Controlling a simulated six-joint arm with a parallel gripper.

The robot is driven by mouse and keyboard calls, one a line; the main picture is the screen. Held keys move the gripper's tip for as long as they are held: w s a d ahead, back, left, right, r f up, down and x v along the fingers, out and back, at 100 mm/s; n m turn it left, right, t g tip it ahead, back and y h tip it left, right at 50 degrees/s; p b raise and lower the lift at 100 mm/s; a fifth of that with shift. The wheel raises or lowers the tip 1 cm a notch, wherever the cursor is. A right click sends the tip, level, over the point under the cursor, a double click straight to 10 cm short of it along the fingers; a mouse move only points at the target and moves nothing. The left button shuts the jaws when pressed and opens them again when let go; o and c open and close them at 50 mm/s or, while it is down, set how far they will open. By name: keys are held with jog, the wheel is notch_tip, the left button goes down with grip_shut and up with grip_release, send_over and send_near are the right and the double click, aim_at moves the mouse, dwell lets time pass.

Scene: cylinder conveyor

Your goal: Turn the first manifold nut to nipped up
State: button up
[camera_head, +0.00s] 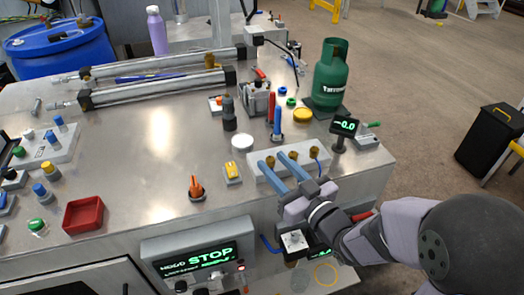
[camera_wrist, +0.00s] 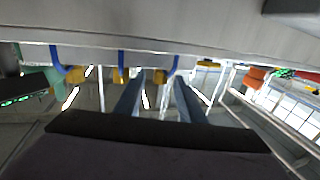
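The manifold is a pale grey block (camera_head: 262,180) at the bench's front right, bearing a row of three brass nuts with blue tubes. The leftmost nut (camera_head: 270,161) lies between my fingertips in the head view. The middle nut (camera_head: 293,156) and right nut (camera_head: 314,154) stand beside it. My gripper (camera_head: 272,159) reaches in from the front right, its two blue fingers apart. In the wrist view my fingertips (camera_wrist: 157,82) stand on either side of one nut (camera_wrist: 161,75), with gaps visible. I cannot tell contact or the nut's turn angle.
A small display reading -0.0 (camera_head: 344,125) stands right of the manifold, with a green gas bottle (camera_head: 331,72) behind it. Red and blue upright pieces (camera_head: 274,122) stand behind the manifold. A yellow-topped block (camera_head: 233,173) and an orange knob (camera_head: 196,187) are to its left.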

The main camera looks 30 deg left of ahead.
aim_at(268, 157)
jog(key=shift+p+x, duration=0.7)
jog(key=shift+x, duration=2.55)
grip_shut()
